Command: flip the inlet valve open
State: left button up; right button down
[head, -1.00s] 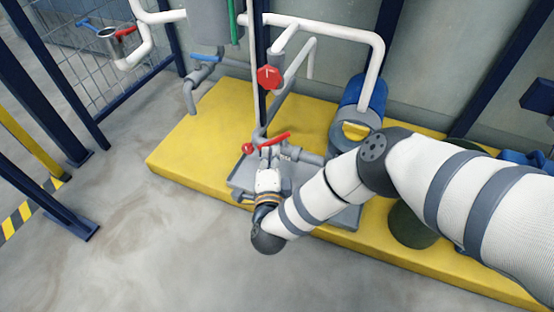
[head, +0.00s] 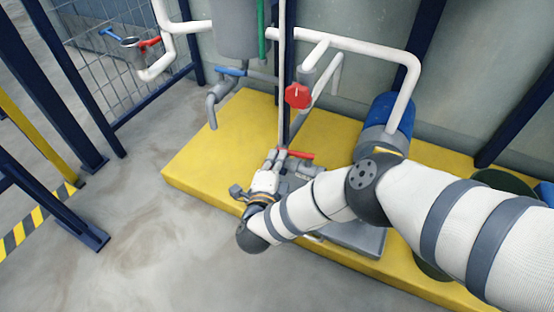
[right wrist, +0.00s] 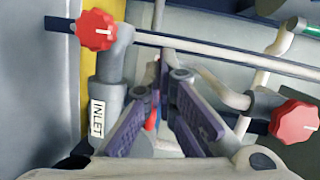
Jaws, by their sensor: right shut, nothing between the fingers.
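The red lever (head: 297,155) shows in the head view, extending right from my right gripper (head: 280,160) above the grey pipework. The gripper is low at the front of the yellow plinth and hides part of the valve and the lever's near end. In the right wrist view its purple-grey fingers (right wrist: 166,90) are shut with nothing held. A sliver of red (right wrist: 151,118) shows by the fingers; I cannot tell whether they touch it. An INLET label (right wrist: 97,118) is on a grey pipe left of the fingers. My left gripper is not in view.
In the head view, a round red knob (head: 298,95) and white pipes (head: 345,45) stand behind the gripper. A blue motor (head: 388,115) stands to the right on the yellow plinth (head: 215,150). The floor at front left is clear.

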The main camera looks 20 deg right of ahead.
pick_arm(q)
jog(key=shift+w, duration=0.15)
pick_arm(e)
jog(key=shift+w, duration=0.4)
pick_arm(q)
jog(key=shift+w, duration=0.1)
pick_arm(e)
jog(key=shift+w+d, duration=0.1)
jog(key=shift+w, duration=0.05)
